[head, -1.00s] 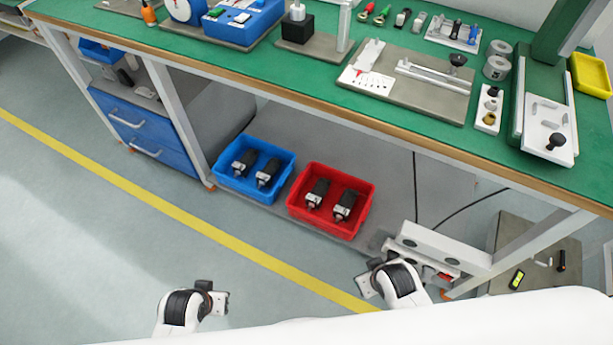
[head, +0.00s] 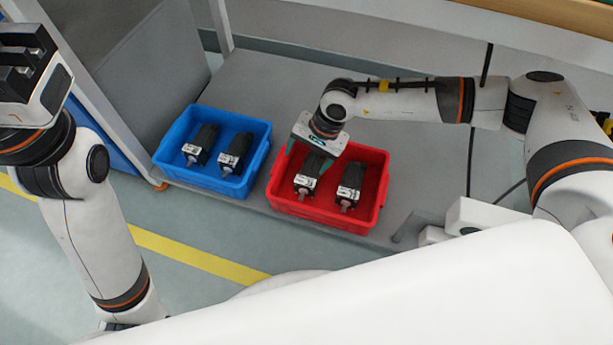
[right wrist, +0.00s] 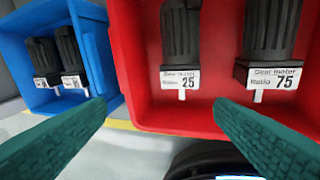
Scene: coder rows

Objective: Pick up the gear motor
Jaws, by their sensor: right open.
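Two dark gear motors with white labels lie in the red bin (head: 325,222). The left one (head: 308,178) has a label that reads 25 in the right wrist view (right wrist: 180,38); the right one (head: 350,183) reads 75 there (right wrist: 270,35). My right gripper (head: 308,157) is open and empty above the left motor, whose upper part it partly hides. In the right wrist view its green fingers (right wrist: 160,102) are spread wide, with the 25 motor beyond the gap. My left gripper (head: 28,62) is raised at the top left; its jaw state is unclear.
A blue bin (head: 205,182) left of the red bin holds two similar motors (head: 202,143) (head: 235,152), with labels too small to read. Both bins stand on a grey lower shelf (head: 290,90) below the bench edge (head: 570,15). A pale bench leg stands behind the blue bin.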

